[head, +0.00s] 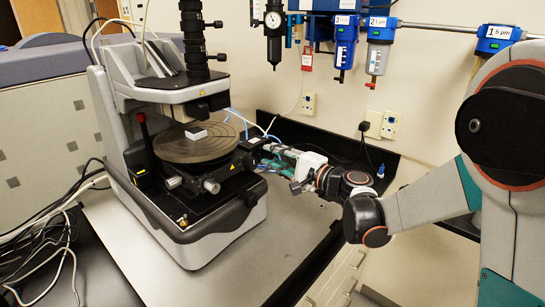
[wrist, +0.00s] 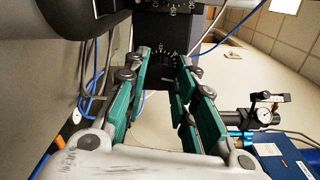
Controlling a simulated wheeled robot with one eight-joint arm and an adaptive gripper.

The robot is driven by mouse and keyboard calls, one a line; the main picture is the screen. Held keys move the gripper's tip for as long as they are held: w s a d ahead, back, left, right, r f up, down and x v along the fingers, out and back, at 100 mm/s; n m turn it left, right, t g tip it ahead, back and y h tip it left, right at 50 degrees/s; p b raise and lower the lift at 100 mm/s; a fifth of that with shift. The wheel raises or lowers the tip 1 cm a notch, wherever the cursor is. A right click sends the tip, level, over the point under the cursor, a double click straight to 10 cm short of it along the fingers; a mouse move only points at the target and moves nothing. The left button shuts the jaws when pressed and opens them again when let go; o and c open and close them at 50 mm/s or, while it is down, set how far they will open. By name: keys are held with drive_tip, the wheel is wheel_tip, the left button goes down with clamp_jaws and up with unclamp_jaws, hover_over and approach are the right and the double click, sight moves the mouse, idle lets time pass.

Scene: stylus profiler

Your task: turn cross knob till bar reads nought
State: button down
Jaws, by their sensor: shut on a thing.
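The stylus profiler (head: 245,210) stands on the bench with a round stage (head: 195,147). My gripper (head: 268,157) reaches in from the right, low at the right side of the stage. In the wrist view, its green fingers (wrist: 162,65) close around the cross knob at a black block with a white graduated scale (wrist: 160,50). The knob itself is mostly hidden between the fingertips. A second white scale (wrist: 165,8) shows above it. The bar and its reading cannot be made out in either view.
A small white block (head: 196,132) lies on the stage. Two silver knobs, one here (head: 211,187), stick out at the stage's front. A pressure gauge (head: 273,20) and blue filters (head: 346,35) hang on the wall behind. Blue tubes and cables (wrist: 95,70) run near my gripper.

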drive_tip(key=m, duration=0.4)
drive_tip(key=shift+m+b, duration=0.35)
drive_tip(key=shift+m, duration=0.05)
drive_tip(key=m, duration=0.5)
drive_tip(key=shift+b, duration=0.35)
drive_tip(key=c, duration=1.3)
unclamp_jaws()
drive_tip(key=shift+v, duration=4)
